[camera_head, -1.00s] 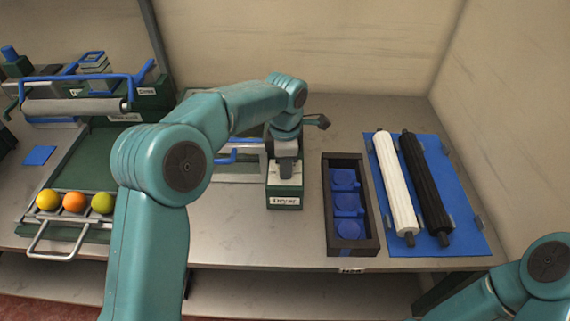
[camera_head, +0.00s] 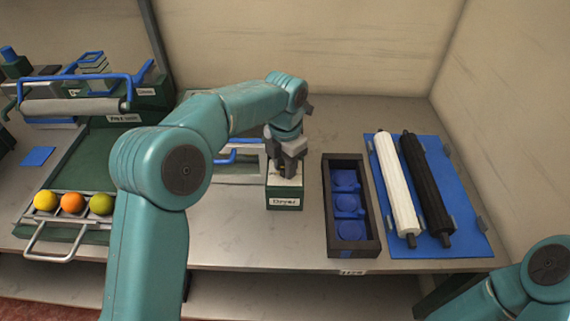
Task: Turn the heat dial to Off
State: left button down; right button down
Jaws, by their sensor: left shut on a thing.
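The heat dial sits on top of a small green box with a pale top and a "Dryer" label (camera_head: 285,202), at the middle of the table. The dial itself is mostly hidden by my left gripper (camera_head: 287,172), which points down onto the box top. The gripper is shut on the dial. I cannot read the dial's setting or any Off mark. My right arm shows only at the lower right corner, and its gripper is out of view.
Right of the box stands a dark tray (camera_head: 372,225) with blue compartments. Beyond it a white roller (camera_head: 397,185) and a black roller (camera_head: 425,185) lie on a blue mat (camera_head: 465,225). At left, a rack holds an orange fruit (camera_head: 72,203) between two others.

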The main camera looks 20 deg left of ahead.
pick_arm(q)
jog(key=shift+w+r, duration=0.1)
dwell(0.4)
jog(key=c, duration=0.8)
grip_release()
notch_tip(320, 180, up, 16)
jog(key=p, duration=0.3)
jog(key=shift+r, duration=0.15)
